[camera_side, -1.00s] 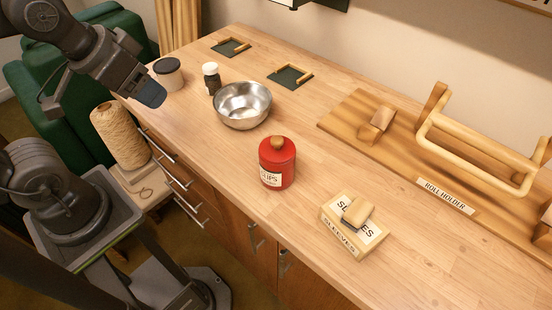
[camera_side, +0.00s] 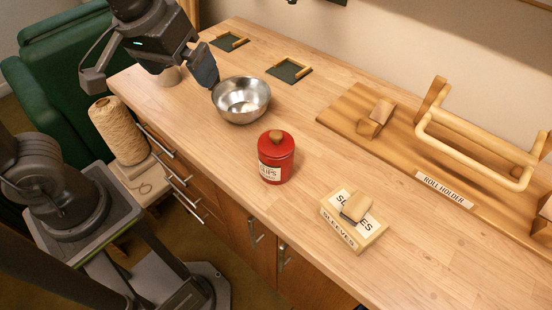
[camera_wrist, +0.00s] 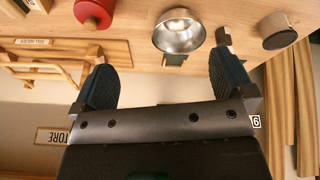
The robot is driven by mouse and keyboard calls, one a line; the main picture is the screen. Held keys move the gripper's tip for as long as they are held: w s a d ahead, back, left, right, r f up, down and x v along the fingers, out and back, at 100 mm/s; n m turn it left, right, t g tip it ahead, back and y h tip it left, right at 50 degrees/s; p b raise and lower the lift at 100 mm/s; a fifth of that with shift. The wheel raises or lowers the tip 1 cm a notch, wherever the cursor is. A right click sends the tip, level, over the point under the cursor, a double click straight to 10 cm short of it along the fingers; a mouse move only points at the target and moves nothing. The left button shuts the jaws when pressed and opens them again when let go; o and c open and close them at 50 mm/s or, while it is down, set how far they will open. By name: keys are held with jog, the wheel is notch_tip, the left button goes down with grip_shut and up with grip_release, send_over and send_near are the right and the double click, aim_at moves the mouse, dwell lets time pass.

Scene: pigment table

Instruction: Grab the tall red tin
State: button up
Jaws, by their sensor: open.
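The tall red tin (camera_side: 276,160) stands upright on the wooden table. It has a wooden knob on its lid and a pale label facing the front edge. In the wrist view the red tin (camera_wrist: 95,12) is at the top left, partly cut off by the frame edge. My gripper (camera_side: 208,80) is above the far left of the table, close to the metal bowl and well apart from the tin. In the wrist view my gripper (camera_wrist: 168,85) has its two dark fingers wide apart with nothing between them.
A metal bowl (camera_side: 241,100) stands between my gripper and the tin. A box labelled SLEEVES (camera_side: 352,222) lies to the tin's right, and a wooden roll holder (camera_side: 400,155) is behind. A dark-lidded jar (camera_wrist: 277,30) shows in the wrist view. Table around the tin is clear.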

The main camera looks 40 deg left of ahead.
jog(key=w+d+n+g, duration=0.1)
jog(key=w+d+n, duration=0.15)
jog(key=d, duration=0.35)
jog(key=n+y, duration=0.2)
jog(key=n, duration=0.1)
send_near(276, 137)
jog(key=shift+g, duration=0.3)
jog(key=x, duration=1.3)
jog(key=shift+w, duration=0.25)
jog(key=shift+c, duration=0.4)
jog(key=shift+r, duration=0.1)
jog(key=c, duration=1.2)
jog(key=shift+c, duration=0.2)
jog(key=shift+r, duration=0.1)
